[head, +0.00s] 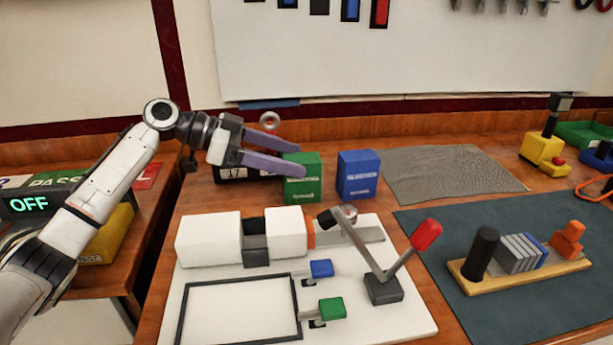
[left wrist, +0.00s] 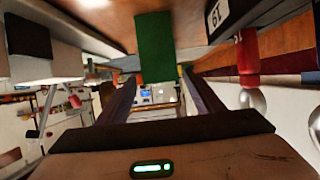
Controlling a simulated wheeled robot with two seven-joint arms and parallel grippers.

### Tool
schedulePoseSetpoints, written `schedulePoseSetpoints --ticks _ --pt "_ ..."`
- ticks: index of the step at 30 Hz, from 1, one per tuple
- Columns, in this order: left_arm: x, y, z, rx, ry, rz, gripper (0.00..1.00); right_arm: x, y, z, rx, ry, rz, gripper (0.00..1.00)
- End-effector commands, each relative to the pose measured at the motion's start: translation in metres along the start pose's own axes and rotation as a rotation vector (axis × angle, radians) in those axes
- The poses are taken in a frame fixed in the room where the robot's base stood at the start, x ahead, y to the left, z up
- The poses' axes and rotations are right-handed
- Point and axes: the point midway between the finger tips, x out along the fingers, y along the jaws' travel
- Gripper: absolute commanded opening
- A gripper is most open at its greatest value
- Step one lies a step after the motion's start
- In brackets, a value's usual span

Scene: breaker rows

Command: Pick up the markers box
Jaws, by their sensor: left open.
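Two small cartons stand upright at the back of the workbench, a green box (head: 302,185) and a blue box (head: 358,177) to its right. Both have pale lettering too small to read, so I cannot tell which is the markers box. My left gripper (head: 299,160) is open, with its purple fingers pointing right at the top of the green box. In the left wrist view, the green box (left wrist: 155,45) shows between and beyond the fingers (left wrist: 157,80). I cannot tell whether they touch it. My right gripper is not in view.
In front is a white fixture panel (head: 408,315) with a red-tipped lever (head: 426,235). A grey cloth (head: 450,172) lies right of the blue box.

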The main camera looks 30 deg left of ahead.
Motion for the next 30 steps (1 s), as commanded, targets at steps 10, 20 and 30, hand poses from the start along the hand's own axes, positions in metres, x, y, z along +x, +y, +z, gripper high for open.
schedulePoseSetpoints --ticks 10,20,30 --pt "0.019 0.007 0.004 -0.005 -0.001 -0.009 0.61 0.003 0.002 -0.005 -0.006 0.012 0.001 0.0" --pt "0.019 0.007 0.004 -0.005 0.0 -0.009 0.29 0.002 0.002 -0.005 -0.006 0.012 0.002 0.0" --pt "0.018 0.006 0.001 -0.003 0.003 -0.01 0.06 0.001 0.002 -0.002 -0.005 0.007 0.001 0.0"
